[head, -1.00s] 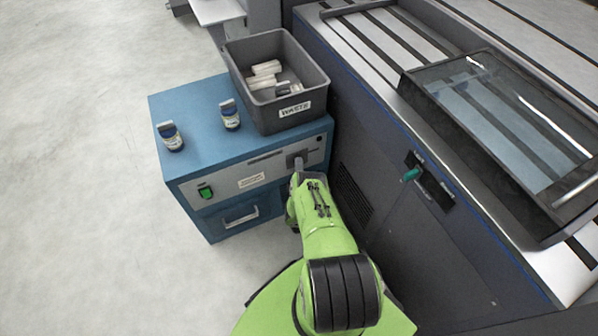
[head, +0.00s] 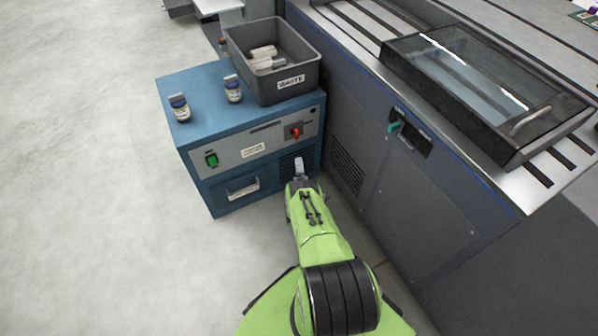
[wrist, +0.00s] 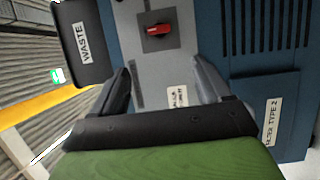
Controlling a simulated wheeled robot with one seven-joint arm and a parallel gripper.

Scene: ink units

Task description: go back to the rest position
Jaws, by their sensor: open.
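My green arm reaches forward from the bottom of the head view. My gripper (head: 299,168) is in front of the lower right of the blue cabinet's (head: 195,90) front, below the red switch (head: 296,131). In the wrist view my gripper (wrist: 165,82) shows its two fingers spread wide with nothing between them. The red switch (wrist: 158,30) lies beyond the fingers on the grey panel, apart from them.
Open floor (head: 80,200) lies left.

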